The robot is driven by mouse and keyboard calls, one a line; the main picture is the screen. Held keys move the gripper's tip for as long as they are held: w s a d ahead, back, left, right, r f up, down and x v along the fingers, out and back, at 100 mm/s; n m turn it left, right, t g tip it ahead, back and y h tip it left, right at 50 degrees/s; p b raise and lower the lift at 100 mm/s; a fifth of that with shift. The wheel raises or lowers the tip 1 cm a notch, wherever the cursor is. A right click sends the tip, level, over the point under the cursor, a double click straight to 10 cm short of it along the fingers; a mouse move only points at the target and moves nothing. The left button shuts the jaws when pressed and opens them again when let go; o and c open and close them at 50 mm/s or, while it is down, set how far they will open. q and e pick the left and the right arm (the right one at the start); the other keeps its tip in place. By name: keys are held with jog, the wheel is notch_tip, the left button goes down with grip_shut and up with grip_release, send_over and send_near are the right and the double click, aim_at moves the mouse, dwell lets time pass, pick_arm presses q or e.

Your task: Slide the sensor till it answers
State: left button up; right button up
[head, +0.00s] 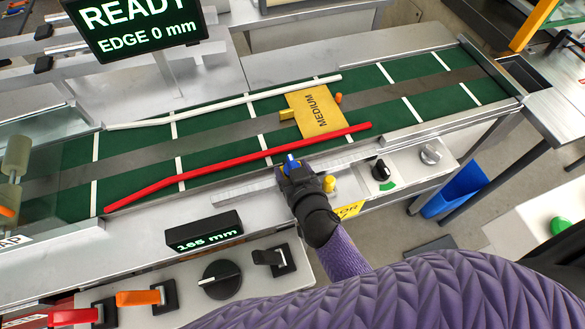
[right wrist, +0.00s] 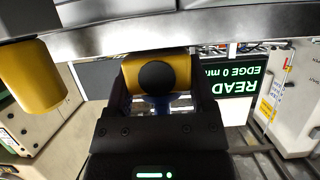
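My right gripper (head: 297,178) is at the scale rail (head: 240,187) along the conveyor's near edge. A sensor-like yellow body with a dark round face (right wrist: 157,75) is right at its fingers in the right wrist view. Blue parts show below that body. The fingertips are mostly hidden, so their grip is unclear. A yellow plate marked MEDIUM (head: 318,112) lies on the green belt (head: 220,135), between the white guide (head: 240,98) and the red guide (head: 240,160). The small display (head: 203,231) reads about 165 mm. My left gripper is not in view.
The large screen (head: 135,25) reads READY, EDGE 0 mm. A yellow knob (head: 329,183) stands just right of the gripper; a yellow cylinder (right wrist: 32,78) shows in the wrist view. Near the front are a black dial (head: 220,279) and an orange lever (head: 138,298). A blue bin (head: 452,190) stands below.

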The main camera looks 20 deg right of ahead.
grip_shut()
jog(key=d+p, duration=0.1)
jog(key=d, duration=0.3)
jog(key=o, duration=0.7)
grip_release()
jog(key=shift+c, duration=0.2)
jog(key=p+v, duration=0.2)
jog(key=v, duration=0.8)
jog(key=shift+w, duration=0.1)
